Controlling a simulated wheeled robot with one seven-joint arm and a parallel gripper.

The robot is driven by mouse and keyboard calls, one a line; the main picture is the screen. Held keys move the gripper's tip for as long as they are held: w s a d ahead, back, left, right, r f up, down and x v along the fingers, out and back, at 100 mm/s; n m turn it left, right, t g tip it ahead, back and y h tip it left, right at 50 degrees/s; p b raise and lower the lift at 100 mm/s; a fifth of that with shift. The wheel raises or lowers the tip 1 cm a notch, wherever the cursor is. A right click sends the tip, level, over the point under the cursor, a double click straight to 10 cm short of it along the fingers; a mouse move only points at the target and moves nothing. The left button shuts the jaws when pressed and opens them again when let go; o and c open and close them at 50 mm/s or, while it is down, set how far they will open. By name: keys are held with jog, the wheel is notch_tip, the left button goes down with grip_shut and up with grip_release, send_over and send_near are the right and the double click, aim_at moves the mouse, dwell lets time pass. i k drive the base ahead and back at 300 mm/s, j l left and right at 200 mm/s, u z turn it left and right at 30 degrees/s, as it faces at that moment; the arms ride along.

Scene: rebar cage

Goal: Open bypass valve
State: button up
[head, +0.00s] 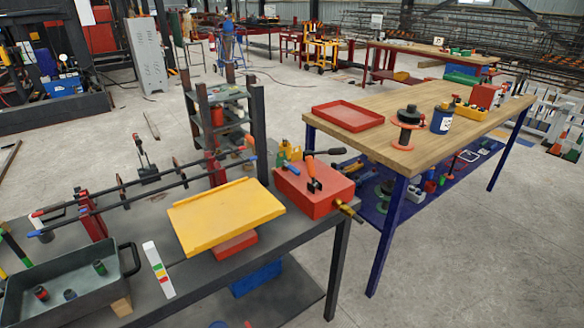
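A red box-shaped unit (308,196) sits at the right end of the dark metal bench. An orange-red lever (311,168) stands upright on its top. A black-ended handle (328,152) reaches to the right beside the lever. A brass fitting (349,211) sticks out of the box's right front corner. No label names the bypass valve, so I cannot tell for certain which part it is, or whether it is open. My gripper is not in view.
A tilted yellow tray (226,214) lies left of the red box on the dark bench (210,277). A grey bin (65,284) and long dark bars (135,193) are farther left. A wooden-topped table (425,118) stands close on the right. Concrete floor (445,260) is clear at front right.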

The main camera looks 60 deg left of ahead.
aim_at(291, 168)
jog(key=k+j, duration=0.4)
jog(key=j, duration=0.25)
jog(key=j+u, duration=0.1)
jog(key=u, duration=1.7)
jog(key=k+j, duration=0.05)
